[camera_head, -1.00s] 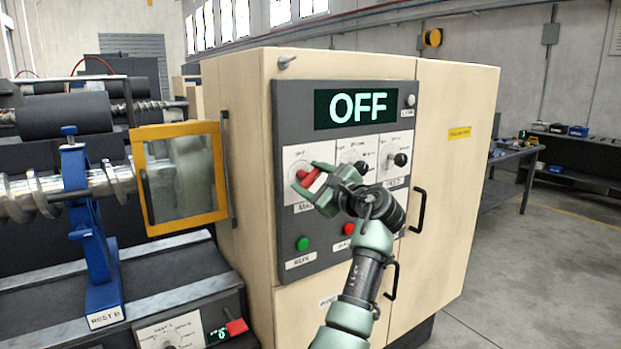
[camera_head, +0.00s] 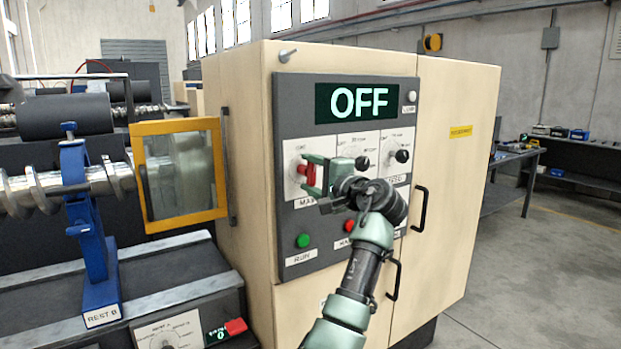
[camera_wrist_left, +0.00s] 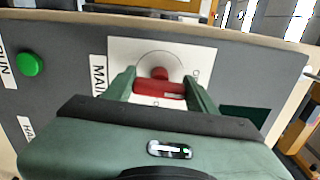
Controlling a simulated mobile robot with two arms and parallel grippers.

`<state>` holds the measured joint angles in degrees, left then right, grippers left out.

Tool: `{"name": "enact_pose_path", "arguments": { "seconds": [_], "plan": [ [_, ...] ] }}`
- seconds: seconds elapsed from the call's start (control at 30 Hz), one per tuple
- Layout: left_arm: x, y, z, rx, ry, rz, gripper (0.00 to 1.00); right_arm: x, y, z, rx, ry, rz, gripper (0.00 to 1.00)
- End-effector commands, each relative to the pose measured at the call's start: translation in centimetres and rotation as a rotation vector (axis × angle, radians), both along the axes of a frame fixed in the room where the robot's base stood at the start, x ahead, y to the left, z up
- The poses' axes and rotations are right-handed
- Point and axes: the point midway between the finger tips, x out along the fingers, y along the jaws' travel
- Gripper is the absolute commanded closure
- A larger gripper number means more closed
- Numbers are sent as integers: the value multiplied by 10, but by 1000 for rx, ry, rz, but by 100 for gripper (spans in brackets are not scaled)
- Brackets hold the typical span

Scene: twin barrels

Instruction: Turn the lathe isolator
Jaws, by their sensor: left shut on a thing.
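The red isolator handle (camera_head: 305,174) sits on a white plate at the upper left of the grey control panel (camera_head: 291,120). My left gripper (camera_head: 311,176) reaches it from the right and is shut on it. In the left wrist view the red handle (camera_wrist_left: 160,88) lies between the two green fingers, with one finger at each end. The plate's label is partly hidden and starts with "MA". The display (camera_head: 357,103) above reads OFF. My right gripper is not in view.
Two black-knobbed selectors (camera_head: 402,156) sit right of the isolator. A green button (camera_head: 303,241) and a partly hidden red button (camera_head: 349,226) lie below. A yellow-framed guard door (camera_head: 180,175) stands open at left. Black door handles (camera_head: 419,209) are at right.

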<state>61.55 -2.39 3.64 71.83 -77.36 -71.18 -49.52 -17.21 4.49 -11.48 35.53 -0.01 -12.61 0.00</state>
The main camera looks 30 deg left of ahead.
Motion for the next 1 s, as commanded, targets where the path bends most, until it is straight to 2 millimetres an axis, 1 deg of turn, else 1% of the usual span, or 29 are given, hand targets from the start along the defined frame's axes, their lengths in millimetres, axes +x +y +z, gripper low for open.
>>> {"name": "enact_pose_path", "arguments": {
  "seconds": [0.03, 0.3, 0.7, 0.73, 0.8, 1.0],
  "plan": [
    [0, 0, -2, -8, -13, 0, 84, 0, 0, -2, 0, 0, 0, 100],
    [0, 0, -2, -29, -62, 0, 84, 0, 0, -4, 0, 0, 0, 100],
    [0, 0, -2, -32, -67, 0, 84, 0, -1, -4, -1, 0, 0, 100],
    [0, 0, -2, -32, -67, 0, 38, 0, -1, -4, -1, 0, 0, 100],
    [0, 0, -2, -32, -66, 0, 22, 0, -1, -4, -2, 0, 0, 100],
    [0, 0, -1, -29, -66, 0, 22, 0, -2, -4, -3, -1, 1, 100]
  ]
}}
